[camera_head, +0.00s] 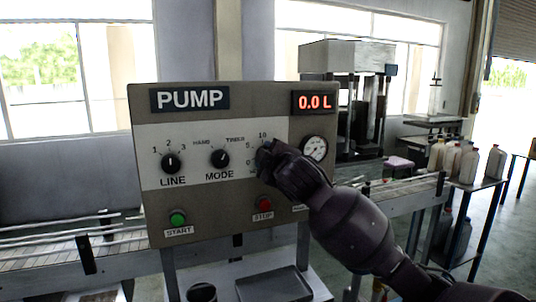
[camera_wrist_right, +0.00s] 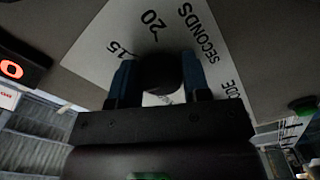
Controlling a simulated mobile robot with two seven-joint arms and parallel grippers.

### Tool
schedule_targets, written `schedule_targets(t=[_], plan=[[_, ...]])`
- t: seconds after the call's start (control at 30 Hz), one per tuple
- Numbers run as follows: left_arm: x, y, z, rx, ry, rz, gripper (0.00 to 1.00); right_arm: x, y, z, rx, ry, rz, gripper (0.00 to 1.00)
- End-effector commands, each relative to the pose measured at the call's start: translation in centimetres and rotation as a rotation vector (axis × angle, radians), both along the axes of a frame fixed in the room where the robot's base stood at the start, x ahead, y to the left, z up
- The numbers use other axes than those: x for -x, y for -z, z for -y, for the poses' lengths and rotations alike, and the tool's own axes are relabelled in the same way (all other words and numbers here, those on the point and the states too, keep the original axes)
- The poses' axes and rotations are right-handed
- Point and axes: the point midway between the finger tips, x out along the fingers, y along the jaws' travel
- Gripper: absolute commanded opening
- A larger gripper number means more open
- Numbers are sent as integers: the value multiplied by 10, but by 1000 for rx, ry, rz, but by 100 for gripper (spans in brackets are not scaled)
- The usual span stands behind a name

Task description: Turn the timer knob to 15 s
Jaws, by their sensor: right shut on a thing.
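The timer knob (camera_wrist_right: 160,72) is a dark round knob, seen in the right wrist view between the blue fingers of my right gripper (camera_wrist_right: 160,82). The gripper is shut on it. The marks 15 and 20 and the word SECONDS show on the white dial plate around it; the knob's pointer cannot be made out. In the head view my right gripper (camera_head: 268,154) is at the pump panel (camera_head: 240,215) and hides the knob. The marks 10, 5 and 0 show beside the gripper. My left gripper is not in view.
On the panel, the LINE knob (camera_head: 170,163) points to 2 and the MODE knob (camera_head: 220,158) points up and right, towards TIMER. The display (camera_head: 314,102) reads 0.0 L.

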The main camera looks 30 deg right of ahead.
Motion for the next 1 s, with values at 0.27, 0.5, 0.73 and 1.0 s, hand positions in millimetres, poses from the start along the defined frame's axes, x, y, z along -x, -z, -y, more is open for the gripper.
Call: schedule_targets(t=[0.27,0.5,0.73,1.0], plan=[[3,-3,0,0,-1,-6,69,0,2,-1,-261,0,59,20],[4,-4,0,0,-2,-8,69,0,3,-2,-478,0,111,20],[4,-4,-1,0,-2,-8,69,-1,3,-3,-652,0,154,20],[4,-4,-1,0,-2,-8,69,-1,3,-3,-784,0,186,20]])
